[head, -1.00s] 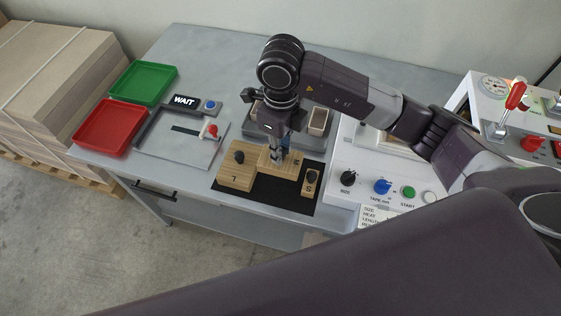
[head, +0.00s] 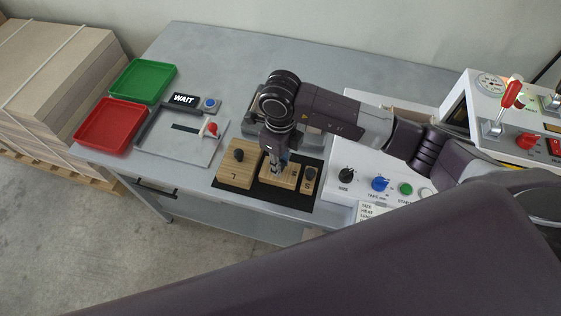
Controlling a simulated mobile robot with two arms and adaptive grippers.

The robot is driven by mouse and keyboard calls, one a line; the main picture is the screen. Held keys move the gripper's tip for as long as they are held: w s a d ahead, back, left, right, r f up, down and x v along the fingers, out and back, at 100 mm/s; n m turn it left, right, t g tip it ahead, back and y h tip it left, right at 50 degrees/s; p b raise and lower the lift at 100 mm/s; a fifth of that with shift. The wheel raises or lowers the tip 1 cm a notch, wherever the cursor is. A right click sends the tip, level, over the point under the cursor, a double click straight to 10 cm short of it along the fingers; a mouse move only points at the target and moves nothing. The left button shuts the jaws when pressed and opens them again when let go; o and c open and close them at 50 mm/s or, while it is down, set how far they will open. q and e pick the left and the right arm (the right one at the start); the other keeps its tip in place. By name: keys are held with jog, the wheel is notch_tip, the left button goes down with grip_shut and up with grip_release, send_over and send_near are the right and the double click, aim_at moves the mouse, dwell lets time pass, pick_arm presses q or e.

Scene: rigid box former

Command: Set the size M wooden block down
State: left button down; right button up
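The size M wooden block (head: 277,179) is light wood and sits between the L block (head: 236,175) and the S block (head: 308,185). It is over the black mat (head: 262,196); from this angle I cannot tell whether its underside touches the mat. My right gripper (head: 278,167) points down at the top of the M block, its fingers closed around the block's knob, which they mostly hide. The M block's letter cannot be read. My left gripper is not in view.
Left of the blocks are a grey fixture (head: 178,148) with a red knob, a WAIT sign (head: 184,99), a red tray (head: 108,125) and a green tray (head: 143,80). A white control panel (head: 352,204) stands close on the right. The back of the table is clear.

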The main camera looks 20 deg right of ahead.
jog(key=o, duration=0.3)
jog(key=shift+o, duration=0.2)
jog(key=shift+r, duration=0.15)
jog(key=shift+r, duration=0.2)
notch_tip(320, 180, up, 12)
jog(key=b, duration=0.3)
jog(key=shift+f, duration=0.15)
